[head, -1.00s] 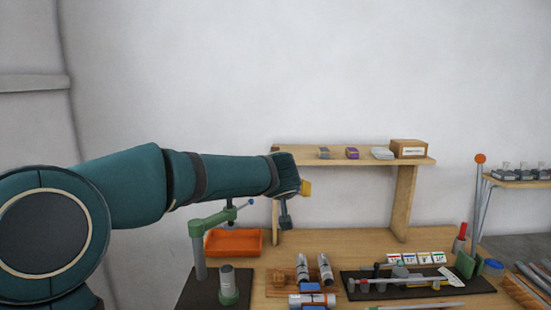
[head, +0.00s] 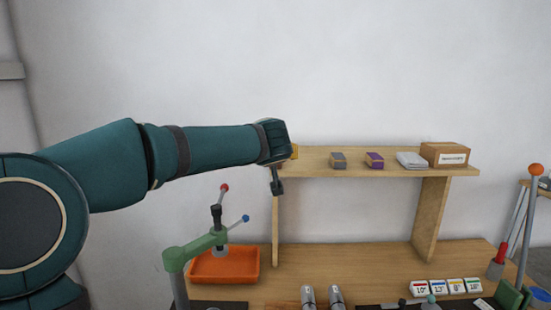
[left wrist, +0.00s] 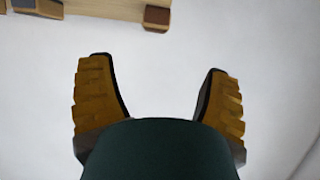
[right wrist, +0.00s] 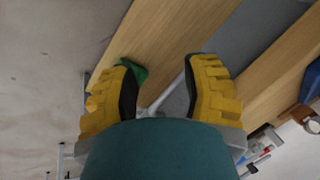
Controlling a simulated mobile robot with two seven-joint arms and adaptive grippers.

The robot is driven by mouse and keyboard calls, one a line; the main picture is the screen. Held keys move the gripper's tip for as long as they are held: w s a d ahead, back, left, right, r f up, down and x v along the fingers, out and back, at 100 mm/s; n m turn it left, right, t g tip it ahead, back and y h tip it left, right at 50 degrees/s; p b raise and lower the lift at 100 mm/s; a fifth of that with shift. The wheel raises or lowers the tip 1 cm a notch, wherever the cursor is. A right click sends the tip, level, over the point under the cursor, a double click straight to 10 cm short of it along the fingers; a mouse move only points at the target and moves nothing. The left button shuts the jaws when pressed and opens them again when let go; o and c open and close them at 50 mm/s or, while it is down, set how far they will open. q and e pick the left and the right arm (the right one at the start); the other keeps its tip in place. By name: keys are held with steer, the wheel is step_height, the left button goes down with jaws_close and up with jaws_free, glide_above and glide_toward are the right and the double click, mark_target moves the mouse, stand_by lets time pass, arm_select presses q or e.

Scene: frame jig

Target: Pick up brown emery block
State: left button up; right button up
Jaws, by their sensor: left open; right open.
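In the left wrist view a brown block (left wrist: 157,16) with a darker band sits at the end of the wooden shelf, at the top edge of the picture. I take it as the brown emery block. In the head view I cannot make it out; my left wrist covers that end of the shelf. My left gripper (left wrist: 155,88) is open and empty, with the block beyond its fingertips. It shows partly in the head view (head: 284,170), by the shelf's left end. My right gripper (right wrist: 160,80) is open and empty, seen only in its own wrist view.
The raised shelf (head: 310,164) also carries a grey block (head: 338,160), a purple block (head: 374,160), white pads (head: 411,160) and a cardboard box (head: 445,155). Below are an orange tray (head: 225,266), a green clamp stand (head: 195,250) and number cards (head: 445,287).

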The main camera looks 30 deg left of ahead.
arm_select(q)
steer(key=p+x, duration=0.1)
steer(key=x, duration=0.3)
steer(key=p+x, duration=0.1)
steer(key=x, duration=0.3)
steer(key=p+x, duration=0.2)
steer(key=x, duration=0.2)
steer(key=shift+w+d+f, duration=0.15)
steer(key=shift+w+d, duration=0.15)
steer(key=shift+w, duration=0.15)
steer(key=shift+w+a+f, duration=0.2)
steer(key=shift+w+a, duration=0.05)
steer(key=c, duration=1.3)
